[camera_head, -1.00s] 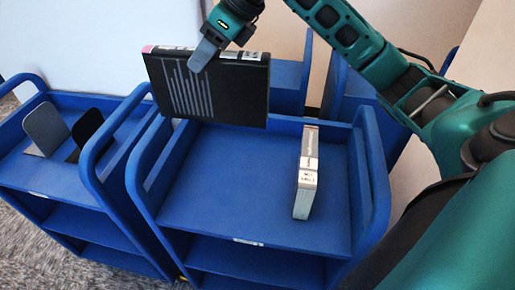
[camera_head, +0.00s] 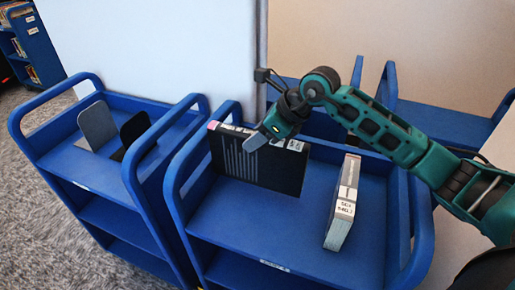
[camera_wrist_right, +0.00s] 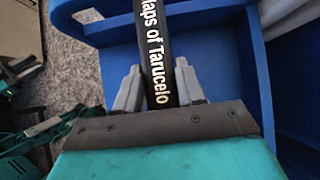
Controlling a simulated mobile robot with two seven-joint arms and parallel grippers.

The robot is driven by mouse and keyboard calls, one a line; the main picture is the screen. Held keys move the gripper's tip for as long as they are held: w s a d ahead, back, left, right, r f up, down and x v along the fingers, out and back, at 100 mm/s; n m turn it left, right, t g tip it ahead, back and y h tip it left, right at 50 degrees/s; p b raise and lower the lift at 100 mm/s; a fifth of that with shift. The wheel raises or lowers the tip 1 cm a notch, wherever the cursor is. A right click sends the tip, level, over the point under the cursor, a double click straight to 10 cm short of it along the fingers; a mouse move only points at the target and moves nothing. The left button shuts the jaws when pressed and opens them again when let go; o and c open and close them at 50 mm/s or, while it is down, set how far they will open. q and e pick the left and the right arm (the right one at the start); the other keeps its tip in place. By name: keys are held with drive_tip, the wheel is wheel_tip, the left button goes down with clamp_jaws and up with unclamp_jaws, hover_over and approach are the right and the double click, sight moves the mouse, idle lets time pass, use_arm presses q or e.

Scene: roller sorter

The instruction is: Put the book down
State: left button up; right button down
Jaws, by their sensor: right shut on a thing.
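The black book (camera_head: 255,165) stands upright at the back left of the middle blue cart's top shelf (camera_head: 270,215), its broad face toward me. Its lower edge looks at or very near the shelf; I cannot tell if it touches. My right gripper (camera_head: 256,141) is shut on its top edge. In the right wrist view the book (camera_wrist_right: 155,50) shows its spine, lettered "aps of Tarucelo", between the two fingers of the gripper (camera_wrist_right: 158,88). My left gripper is not in view.
A grey-white book (camera_head: 343,203) stands on the same shelf to the right. A second blue cart (camera_head: 75,165) at left holds a grey bookend (camera_head: 97,125) and a black bookend (camera_head: 136,135). The shelf's front middle is clear. More blue carts (camera_head: 440,122) stand behind.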

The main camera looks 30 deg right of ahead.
wheel_tip(320, 180, down, 4)
drive_tip(key=shift+r, duration=0.2)
drive_tip(key=shift+f, duration=0.1)
drive_tip(key=c, duration=1.1)
unclamp_jaws()
drive_tip(key=shift+f, duration=0.2)
drive_tip(key=shift+c, duration=0.2)
drive_tip(key=o, duration=0.5)
drive_tip(key=shift+c, duration=0.2)
drive_tip(key=shift+r, duration=0.1)
approach(258, 150)
drive_tip(key=shift+w+d+r, duration=0.25)
drive_tip(key=shift+w+d, duration=0.1)
drive_tip(key=shift+d, duration=0.35)
